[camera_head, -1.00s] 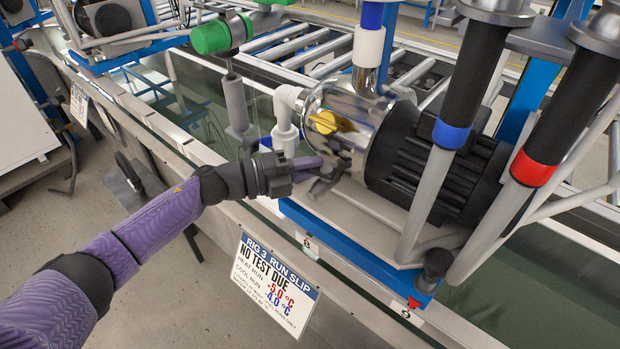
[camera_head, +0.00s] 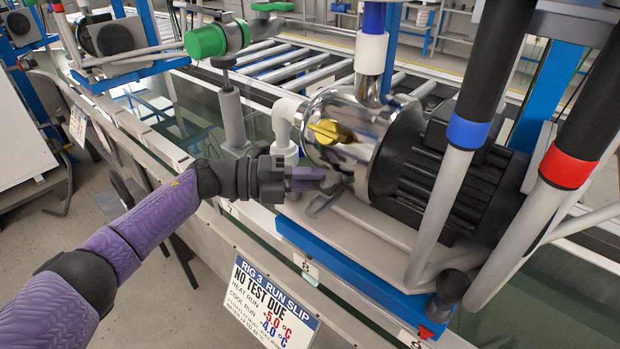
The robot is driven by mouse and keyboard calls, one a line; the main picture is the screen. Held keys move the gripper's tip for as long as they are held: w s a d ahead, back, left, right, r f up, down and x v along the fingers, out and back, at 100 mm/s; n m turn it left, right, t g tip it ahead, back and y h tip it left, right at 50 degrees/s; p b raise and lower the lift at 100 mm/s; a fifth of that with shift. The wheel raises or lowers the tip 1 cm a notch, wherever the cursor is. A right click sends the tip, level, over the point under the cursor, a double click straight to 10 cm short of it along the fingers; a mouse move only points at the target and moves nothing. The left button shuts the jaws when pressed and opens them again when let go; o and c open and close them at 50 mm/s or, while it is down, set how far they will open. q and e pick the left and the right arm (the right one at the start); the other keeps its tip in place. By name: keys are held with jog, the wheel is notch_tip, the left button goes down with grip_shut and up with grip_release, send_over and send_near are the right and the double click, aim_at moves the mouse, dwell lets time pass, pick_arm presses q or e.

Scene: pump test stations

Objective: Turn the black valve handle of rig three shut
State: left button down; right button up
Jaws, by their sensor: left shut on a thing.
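Rig three's pump, with a shiny metal head (camera_head: 350,110) and a black ribbed motor (camera_head: 455,185), stands on a blue-edged base (camera_head: 350,265). A small dark valve handle (camera_head: 322,204), which I take as the black one, sits low in front of the pump head. My left gripper (camera_head: 326,181) reaches in from the left and is shut on this handle. The fingers hide part of it, so its exact angle is hard to tell. A yellow handle (camera_head: 330,132) is on the pump head's face. My right gripper is not in view.
A slip (camera_head: 265,295) below the base reads "Rig 3 run slip, no test due". Black grips with a blue band (camera_head: 467,132) and a red band (camera_head: 567,168) rise at the right.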

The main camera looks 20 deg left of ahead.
pick_arm(q)
jog(key=c, duration=0.6)
grip_release()
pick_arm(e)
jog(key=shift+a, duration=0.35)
pick_arm(q)
jog(key=p+v, duration=0.1)
jog(key=v, duration=0.9)
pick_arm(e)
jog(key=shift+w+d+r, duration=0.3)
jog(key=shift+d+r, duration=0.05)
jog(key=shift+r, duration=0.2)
